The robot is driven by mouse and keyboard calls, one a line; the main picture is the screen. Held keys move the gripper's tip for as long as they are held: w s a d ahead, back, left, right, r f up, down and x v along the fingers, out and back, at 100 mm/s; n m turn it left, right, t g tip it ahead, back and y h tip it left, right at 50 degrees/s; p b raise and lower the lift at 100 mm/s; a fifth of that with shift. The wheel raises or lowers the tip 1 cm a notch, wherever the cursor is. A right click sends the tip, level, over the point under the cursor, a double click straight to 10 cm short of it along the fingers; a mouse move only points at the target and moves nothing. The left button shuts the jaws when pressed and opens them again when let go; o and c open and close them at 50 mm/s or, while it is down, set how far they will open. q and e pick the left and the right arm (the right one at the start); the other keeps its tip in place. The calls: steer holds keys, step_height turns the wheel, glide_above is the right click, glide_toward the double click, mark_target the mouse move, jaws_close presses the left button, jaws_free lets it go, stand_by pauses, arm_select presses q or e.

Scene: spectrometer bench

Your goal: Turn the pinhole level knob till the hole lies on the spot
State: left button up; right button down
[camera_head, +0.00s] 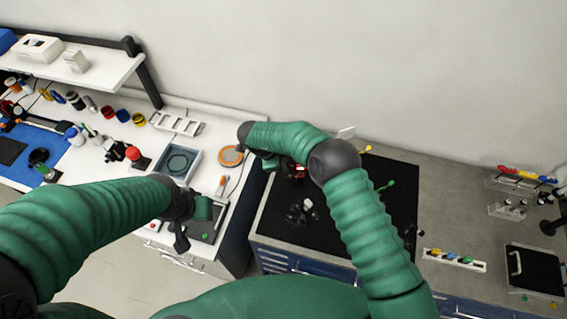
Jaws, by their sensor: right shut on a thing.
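My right arm reaches over the black bench mat (395,215) and bends back to the left. My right gripper (276,163) is small and partly hidden under my forearm, at the mat's left side. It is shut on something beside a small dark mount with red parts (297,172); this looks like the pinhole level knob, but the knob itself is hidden. The hole and the spot cannot be made out. My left gripper (181,238) hangs near the front edge of the white bench, away from the mount; its jaws are too unclear to read.
Dark parts with a white piece (302,210) stand on the mat. A green-tipped part (387,185) and a yellow-tipped part (365,149) stand near my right arm. A white card (345,132) is behind. A white strip with coloured pieces (454,260) lies at right.

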steer(key=shift+w+d+r, duration=0.1)
steer(key=shift+d, duration=0.15)
steer(key=shift+t, duration=0.3)
steer(key=t+b, duration=0.2)
steer(key=b, duration=0.1)
steer(key=s+m+t+b, duration=0.1)
steer(key=t+b, duration=0.1)
steer(key=b, duration=0.1)
steer(key=t+b, duration=0.2)
steer(key=b, duration=0.1)
steer(key=shift+s+d+f+m, duration=0.15)
steer(key=shift+f+m, duration=0.15)
steer(key=shift+f, duration=0.1)
